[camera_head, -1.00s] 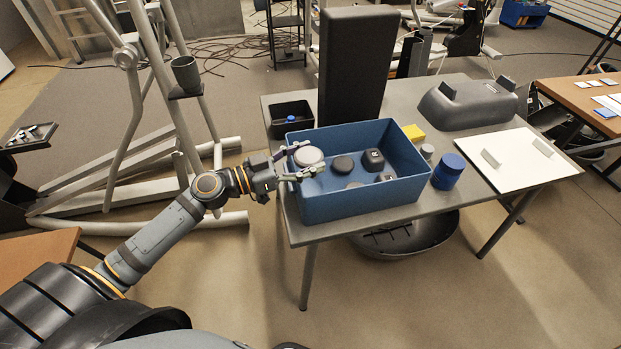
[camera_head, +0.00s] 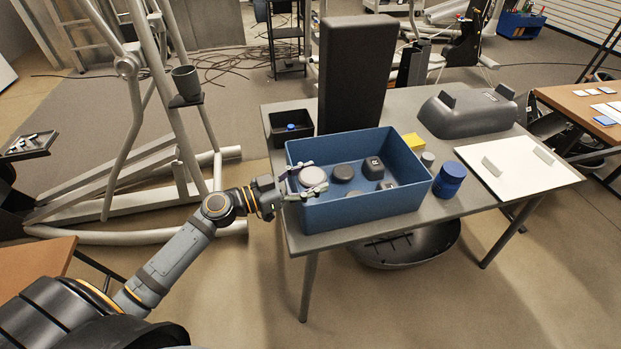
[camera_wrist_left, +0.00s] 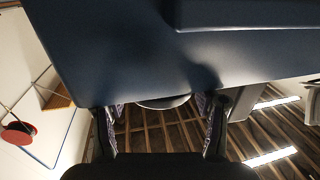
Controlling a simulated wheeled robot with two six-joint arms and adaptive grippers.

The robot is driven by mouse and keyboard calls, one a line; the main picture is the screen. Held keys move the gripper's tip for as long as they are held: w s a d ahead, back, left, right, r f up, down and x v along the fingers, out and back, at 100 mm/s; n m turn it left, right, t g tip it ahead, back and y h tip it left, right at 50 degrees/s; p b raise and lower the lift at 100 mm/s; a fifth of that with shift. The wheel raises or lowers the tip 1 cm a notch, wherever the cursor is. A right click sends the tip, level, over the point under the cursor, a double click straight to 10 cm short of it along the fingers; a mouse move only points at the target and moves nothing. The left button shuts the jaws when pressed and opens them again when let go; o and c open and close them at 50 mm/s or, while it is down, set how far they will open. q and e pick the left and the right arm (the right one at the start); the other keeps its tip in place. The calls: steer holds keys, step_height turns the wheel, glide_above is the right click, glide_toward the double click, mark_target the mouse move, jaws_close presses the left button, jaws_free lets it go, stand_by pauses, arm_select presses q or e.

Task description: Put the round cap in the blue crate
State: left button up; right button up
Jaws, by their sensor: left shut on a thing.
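A round, light grey cap (camera_head: 312,176) is held between the fingers of my left gripper (camera_head: 317,177). The gripper reaches in over the left side of the blue crate (camera_head: 365,208), and the cap shows within the crate's opening, at its left end. Whether the cap touches the crate floor cannot be told. In the left wrist view, a pale edge of the cap (camera_wrist_left: 163,102) shows between the two fingers, with a dark blue surface close by. My right gripper is not in view.
The crate also holds a dark round piece (camera_head: 342,173) and a black block (camera_head: 374,168). A tall dark panel (camera_head: 352,75) stands behind it. A blue jar (camera_head: 448,180), grey cylinder (camera_head: 427,159) and yellow block (camera_head: 413,141) stand to its right; a small black bin (camera_head: 291,122) is behind left.

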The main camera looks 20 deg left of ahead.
arm_select(q)
steer(key=shift+s+f+b, duration=0.1)
steer(key=shift+f+b, duration=0.4)
steer(key=shift+b, duration=0.1)
steer(key=o, duration=1.7)
steer(key=shift+s+f, duration=0.1)
steer(key=shift+f, duration=0.05)
steer(key=shift+o, duration=0.2)
steer(key=shift+r+p, duration=0.85)
steer(key=shift+p, duration=0.4)
steer(key=shift+s+a+f+b, duration=0.4)
steer(key=shift+s+a+b, duration=0.15)
steer(key=shift+s+a, duration=0.15)
steer(key=p+v, duration=0.9)
steer(key=p, duration=0.1)
steer(key=shift+s+a+r+p, duration=0.2)
steer(key=shift+a+r+p, duration=0.15)
steer(key=shift+r, duration=0.15)
